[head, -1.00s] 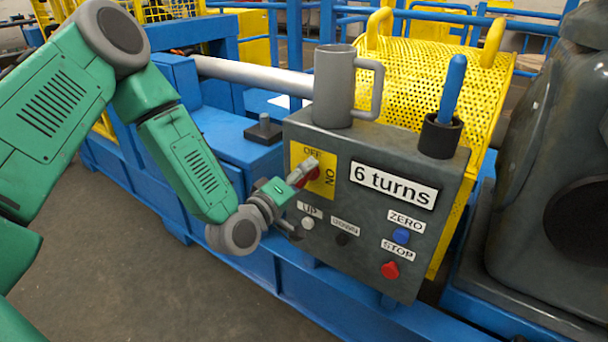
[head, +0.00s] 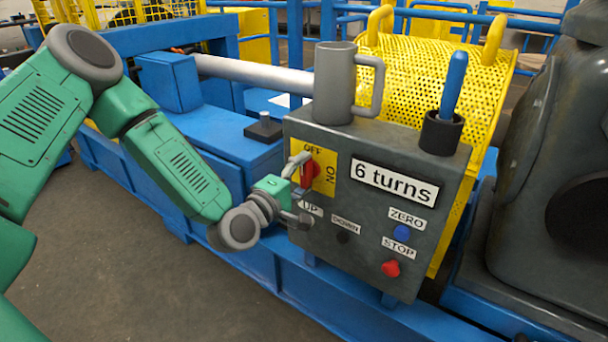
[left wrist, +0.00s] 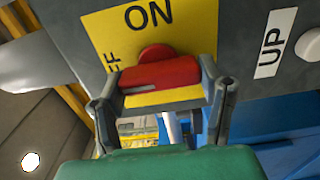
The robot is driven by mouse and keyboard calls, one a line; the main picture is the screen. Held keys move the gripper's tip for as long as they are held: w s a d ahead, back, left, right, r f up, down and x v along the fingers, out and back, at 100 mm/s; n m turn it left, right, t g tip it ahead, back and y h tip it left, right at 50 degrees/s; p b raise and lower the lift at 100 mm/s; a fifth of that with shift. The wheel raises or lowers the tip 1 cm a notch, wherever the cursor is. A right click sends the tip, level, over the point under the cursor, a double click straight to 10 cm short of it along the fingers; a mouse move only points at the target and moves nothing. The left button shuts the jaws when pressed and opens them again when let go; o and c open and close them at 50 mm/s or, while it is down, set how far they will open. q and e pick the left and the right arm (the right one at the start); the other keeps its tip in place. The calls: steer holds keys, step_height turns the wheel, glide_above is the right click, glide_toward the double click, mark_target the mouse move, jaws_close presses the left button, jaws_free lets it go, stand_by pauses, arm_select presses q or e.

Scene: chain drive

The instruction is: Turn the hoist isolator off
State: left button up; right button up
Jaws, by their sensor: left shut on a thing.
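The hoist isolator is a red handle (head: 310,173) on a yellow plate (head: 326,190) at the upper left of the grey control box (head: 350,235). OFF is printed at the plate's top and ON at its right. In the head view the handle stands roughly upright, towards OFF. My left gripper (head: 299,176) is at the handle from the left, shut on it, and partly hides it. In the left wrist view the red handle (left wrist: 160,74) lies between the two fingers, with ON above it and part of OFF to its left. My right gripper is not in view.
Just below are a white UP button (head: 307,222), close to my gripper, and a dark DOWN button (head: 342,237). A blue ZERO button (head: 401,234) and red STOP button (head: 390,268) are further right. A grey mug (head: 333,85) and a black holder (head: 440,134) stand on the box.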

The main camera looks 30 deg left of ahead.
arm_select(q)
steer(key=shift+s+a+f, duration=0.1)
steer(key=shift+a+f, duration=0.05)
steer(key=shift+f, duration=0.1)
steer(key=o, duration=1.2)
steer(key=shift+c, duration=0.2)
steer(key=shift+a, duration=0.1)
steer(key=s+a, duration=0.1)
steer(key=s, duration=1.1)
steer(key=shift+w, duration=0.1)
